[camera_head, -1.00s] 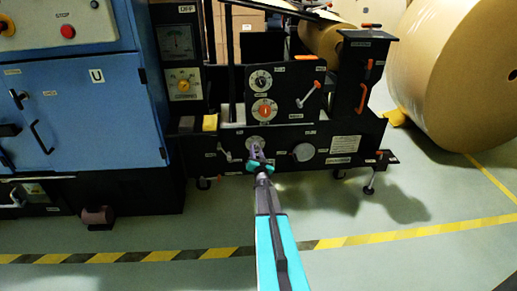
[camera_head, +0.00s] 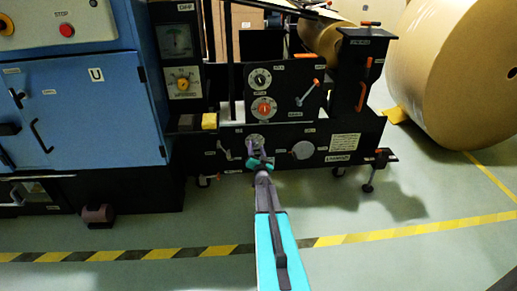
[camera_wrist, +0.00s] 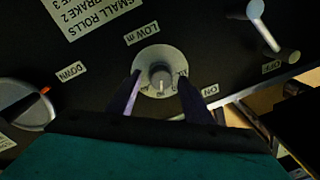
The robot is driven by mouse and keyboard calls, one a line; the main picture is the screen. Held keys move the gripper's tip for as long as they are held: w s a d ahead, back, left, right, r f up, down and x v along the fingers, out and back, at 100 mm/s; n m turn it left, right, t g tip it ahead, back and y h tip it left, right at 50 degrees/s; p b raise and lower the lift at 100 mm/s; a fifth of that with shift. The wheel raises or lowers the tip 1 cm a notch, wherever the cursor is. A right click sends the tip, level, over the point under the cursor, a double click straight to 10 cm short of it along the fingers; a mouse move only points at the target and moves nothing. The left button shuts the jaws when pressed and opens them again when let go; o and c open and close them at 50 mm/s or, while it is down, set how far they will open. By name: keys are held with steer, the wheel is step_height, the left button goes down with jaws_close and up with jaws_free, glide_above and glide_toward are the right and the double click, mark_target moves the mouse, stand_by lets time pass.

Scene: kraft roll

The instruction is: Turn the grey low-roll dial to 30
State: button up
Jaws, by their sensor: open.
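The grey low-roll dial (camera_wrist: 161,78) is a small grey knob on a pale round plate, below a "LOW m" label, in the wrist view. In the head view its plate (camera_head: 256,140) shows low on the black machine panel, partly behind my gripper. My gripper (camera_wrist: 157,88) is open, with one dark finger on each side of the dial in the wrist view. I cannot tell whether the fingertips touch it. In the head view my gripper (camera_head: 258,160) is at the panel, just below the plate. The scale marks are too small to read.
A round grey disc (camera_wrist: 27,106) with an orange mark and a "DOWN" label is on the left in the wrist view. A metal lever (camera_wrist: 272,32) is at upper right, near an "OFF" label. An orange dial (camera_head: 264,107) sits higher on the panel.

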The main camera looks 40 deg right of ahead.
steer(key=shift+a, duration=0.1)
steer(key=p+v, duration=0.3)
steer(key=v, duration=1)
steer(key=shift+s, duration=0.3)
steer(key=shift+a, duration=0.15)
